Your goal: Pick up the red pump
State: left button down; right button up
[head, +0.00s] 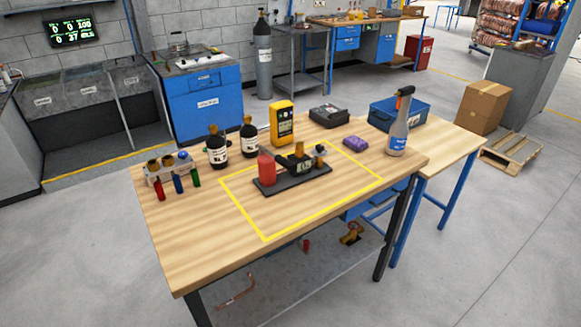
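A pump unit sits on the wooden table in the head view, inside a yellow taped outline. It has a red upright part, the red pump (266,170), at the left end of a flat black base (298,184). A dark body and a small light fitting (320,154) stand on the same base to the right. Neither of my grippers shows in this view. Nothing touches or covers the red part.
The front of the table is clear.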

aim_at(271, 182)
jog(key=u, duration=0.45)
jog(key=i+l+u, duration=0.2)
jog(key=l, duration=0.15)
jog(key=i+l+u, duration=0.15)
jog(key=l, duration=0.2)
jog(key=i+l+u, duration=0.2)
jog(key=l, duration=0.2)
jog(key=i+l+u, duration=0.2)
jog(key=l, duration=0.2)
jog(key=k+j, duration=0.05)
jog(key=k, duration=0.05)
